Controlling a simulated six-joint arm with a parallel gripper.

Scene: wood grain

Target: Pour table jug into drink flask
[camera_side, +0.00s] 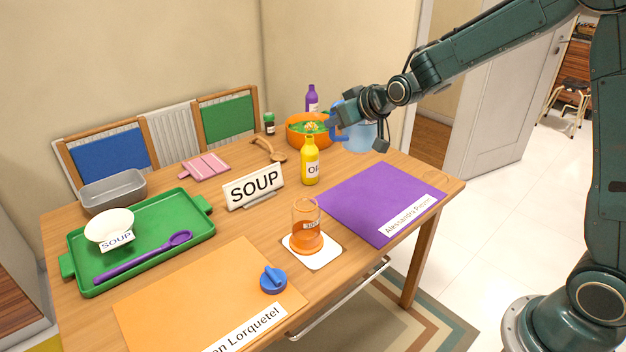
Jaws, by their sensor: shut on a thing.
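My gripper (360,119) is at the back right of the table, shut on the blue translucent table jug (361,140). The jug looks roughly upright above the table, behind the purple mat; my gripper hides part of it, and its contents cannot be made out. The drink flask seems to be the clear orange-tinted vessel (306,228) with a small label. It stands upright on a white coaster (322,259) near the table's front, with an orange lower part. My gripper and the jug are behind it and to its right, well apart from it.
A yellow bottle (310,163) and a SOUP sign (253,187) stand behind the flask. An orange bowl (298,139) is left of the jug. A blue lid-like piece (273,280) lies on the orange mat (190,300). The purple mat (375,198) is clear apart from its name label.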

